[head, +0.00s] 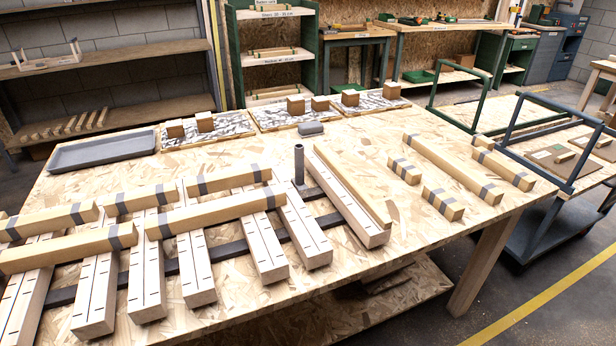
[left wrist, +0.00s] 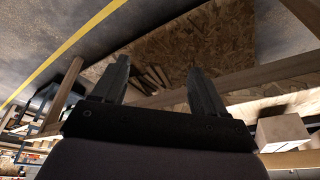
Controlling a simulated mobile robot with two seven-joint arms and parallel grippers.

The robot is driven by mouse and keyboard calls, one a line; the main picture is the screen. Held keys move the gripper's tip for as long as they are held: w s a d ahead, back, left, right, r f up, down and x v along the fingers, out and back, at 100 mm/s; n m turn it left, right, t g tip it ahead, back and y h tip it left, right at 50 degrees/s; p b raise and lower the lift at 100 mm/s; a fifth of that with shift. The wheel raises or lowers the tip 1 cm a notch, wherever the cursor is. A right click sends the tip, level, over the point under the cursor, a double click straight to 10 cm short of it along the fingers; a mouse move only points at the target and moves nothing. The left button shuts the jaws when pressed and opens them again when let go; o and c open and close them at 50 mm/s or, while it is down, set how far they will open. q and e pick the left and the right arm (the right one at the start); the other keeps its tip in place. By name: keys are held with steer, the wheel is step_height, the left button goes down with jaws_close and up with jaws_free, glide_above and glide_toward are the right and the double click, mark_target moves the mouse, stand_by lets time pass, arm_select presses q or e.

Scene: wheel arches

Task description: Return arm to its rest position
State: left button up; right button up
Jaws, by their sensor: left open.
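My left gripper (left wrist: 157,88) shows in the left wrist view with its two dark fingers spread apart and nothing between them. Beyond its fingers lie the workbench's lower OSB shelf (left wrist: 180,50) and the grey floor, at a tilted angle. In the head view neither of my arms shows. The OSB workbench (head: 400,250) fills the middle of the head view. My right gripper is in neither view.
Wooden beams with grey bands (head: 215,212) lie across several slotted wooden blocks (head: 195,270) on the bench. A grey tray (head: 103,150) and an upright dark post (head: 299,165) stand there too. A cart (head: 545,225) is at the right.

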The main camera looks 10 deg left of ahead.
arm_select(q)
steer(key=w+d+f+t+h, duration=0.1)
steer(key=w+d+f+t, duration=0.1)
steer(key=w+f+t, duration=0.4)
steer(key=shift+w+d+f+t+h, duration=0.2)
steer(key=shift+d+f+t+h, duration=0.25)
steer(key=shift+f, duration=1)
